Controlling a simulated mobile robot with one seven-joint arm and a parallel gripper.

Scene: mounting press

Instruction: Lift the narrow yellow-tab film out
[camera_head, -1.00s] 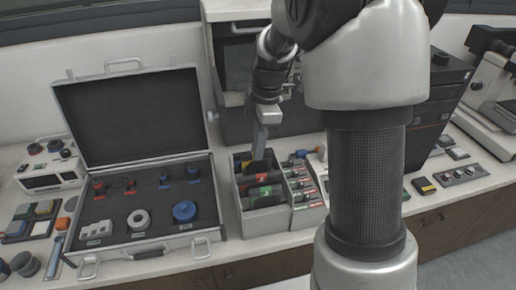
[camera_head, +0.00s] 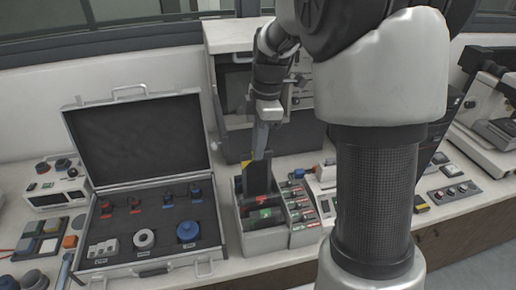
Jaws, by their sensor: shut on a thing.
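The narrow yellow-tab film (camera_head: 257,180) is a dark upright sheet with a yellow corner tab (camera_head: 246,165) at its upper left. My gripper (camera_head: 261,152) points down from above and is shut on the film's top edge. The film stands above the back of the grey divided box (camera_head: 265,242). Its lower edge is hidden behind the box's contents, so I cannot tell if it is clear of the slot. Other dark films with red and green tabs (camera_head: 264,213) stand in the box in front of it.
An open case (camera_head: 205,262) with knobs and rings lies to the left, its lid (camera_head: 140,140) raised. A rack of small coloured-tab pieces (camera_head: 300,205) adjoins the box on the right. A grey machine (camera_head: 228,100) stands behind. My arm blocks the right middle.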

